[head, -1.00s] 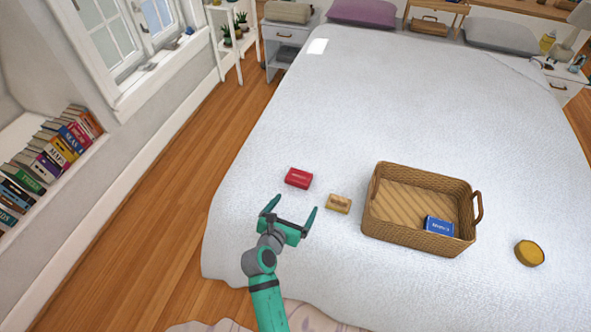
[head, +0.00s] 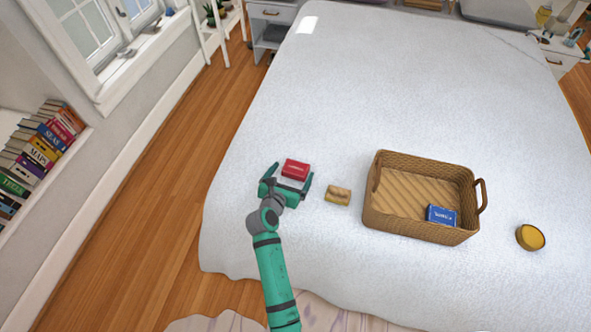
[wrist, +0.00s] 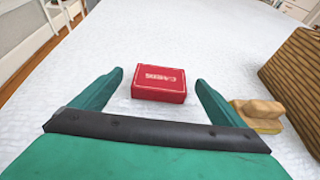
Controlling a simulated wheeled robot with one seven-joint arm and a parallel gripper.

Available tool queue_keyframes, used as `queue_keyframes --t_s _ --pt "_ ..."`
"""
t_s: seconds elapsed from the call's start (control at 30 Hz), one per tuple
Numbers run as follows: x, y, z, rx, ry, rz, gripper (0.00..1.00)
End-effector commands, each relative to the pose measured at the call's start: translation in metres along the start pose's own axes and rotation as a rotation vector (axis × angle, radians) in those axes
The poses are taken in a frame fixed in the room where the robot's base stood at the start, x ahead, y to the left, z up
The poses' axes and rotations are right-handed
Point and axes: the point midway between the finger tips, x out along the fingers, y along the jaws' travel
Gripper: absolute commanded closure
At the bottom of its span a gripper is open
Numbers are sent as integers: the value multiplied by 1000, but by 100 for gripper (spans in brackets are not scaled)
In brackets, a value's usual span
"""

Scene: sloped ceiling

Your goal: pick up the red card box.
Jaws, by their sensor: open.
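The red card box (head: 295,169) lies flat on the white bedspread (head: 370,90), to the left of the basket. In the wrist view the red card box (wrist: 159,82) sits ahead of my gripper, between the lines of its two fingers. My gripper (head: 291,173) is open and empty, with one finger on each side of the box's near part. In the wrist view my gripper (wrist: 160,80) shows both green fingers apart, with bedspread visible between them and the box. I cannot tell whether the fingers are level with the box.
A small tan object (head: 338,195) lies just right of my gripper. A wicker basket (head: 415,232) holding a blue card box (head: 441,215) stands further right. A round yellow tin (head: 530,237) lies at the far right. The bed beyond the red box is clear.

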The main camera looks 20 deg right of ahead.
Motion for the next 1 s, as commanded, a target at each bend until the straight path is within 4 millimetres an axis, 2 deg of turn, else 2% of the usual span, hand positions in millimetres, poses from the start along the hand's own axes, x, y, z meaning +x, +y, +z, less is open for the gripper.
queue_keyframes --t_s 0.3,0.6,0.67,0.8,0.83,1.0 --pt "41 -1 -5 1 0 -1 6" --pt "46 -1 -6 0 1 -1 6" --pt "45 -1 -6 0 1 -1 18" --pt "45 -1 -6 0 1 -1 52" --pt "45 -1 -6 0 1 -1 55" --pt "45 0 -5 0 0 -1 55"
